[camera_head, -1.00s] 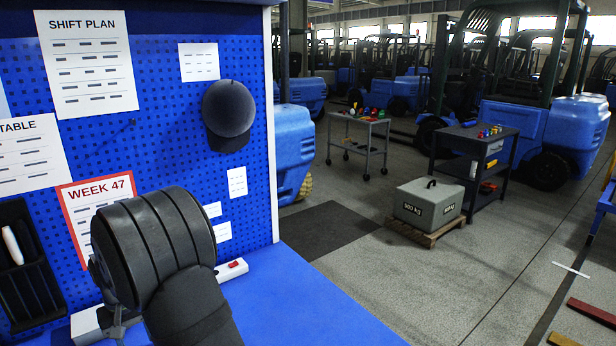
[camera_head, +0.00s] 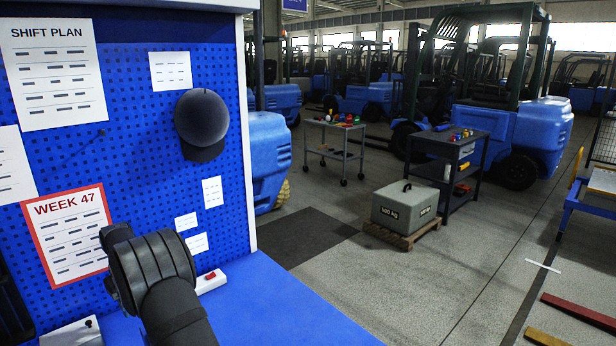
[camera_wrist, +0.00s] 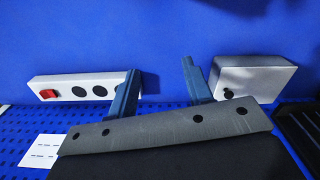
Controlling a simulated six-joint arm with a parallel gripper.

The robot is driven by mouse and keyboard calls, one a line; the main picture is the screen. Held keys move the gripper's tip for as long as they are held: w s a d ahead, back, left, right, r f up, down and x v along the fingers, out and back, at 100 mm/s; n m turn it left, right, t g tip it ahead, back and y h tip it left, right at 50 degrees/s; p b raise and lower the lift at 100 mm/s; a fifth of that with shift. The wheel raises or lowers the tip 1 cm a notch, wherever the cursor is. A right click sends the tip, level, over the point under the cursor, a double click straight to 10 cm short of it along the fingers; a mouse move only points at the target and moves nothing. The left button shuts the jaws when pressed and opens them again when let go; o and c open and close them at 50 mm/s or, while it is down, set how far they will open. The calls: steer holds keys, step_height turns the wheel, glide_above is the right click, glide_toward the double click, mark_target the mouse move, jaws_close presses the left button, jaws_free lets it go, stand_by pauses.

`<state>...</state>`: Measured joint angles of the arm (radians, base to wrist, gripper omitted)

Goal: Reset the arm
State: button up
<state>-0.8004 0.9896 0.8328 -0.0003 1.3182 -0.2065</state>
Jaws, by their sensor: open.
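My gripper (camera_wrist: 160,82) shows in the wrist view with its two blue-grey fingers apart and nothing between them. The fingers are above the blue bench top, between a white socket strip with a red switch (camera_wrist: 83,89) and a pale box with a black knob (camera_wrist: 260,80). In the head view, my dark arm stands at the lower left in front of the pegboard, and my fingers cannot be made out there. The socket strip (camera_head: 211,282) also shows to the right of my arm, and the pale box (camera_head: 72,333) at the lower left.
The blue pegboard (camera_head: 130,150) with paper sheets and a dark cap (camera_head: 202,122) stands behind the arm. The blue bench top (camera_head: 270,305) is clear to the right. Beyond it are a 500 kg weight (camera_head: 402,206) on a pallet, carts (camera_head: 463,148) and forklifts (camera_head: 515,130).

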steer(key=w+d+f+m, duration=0.2)
steer(key=w+d, duration=0.3)
steer(key=d, duration=0.6)
steer(key=w+d+f+m, duration=0.2)
steer(key=w+d, duration=0.3)
steer(key=d, duration=0.7)
steer(key=shift+d+m, duration=0.2)
steer(key=shift+m, duration=0.2)
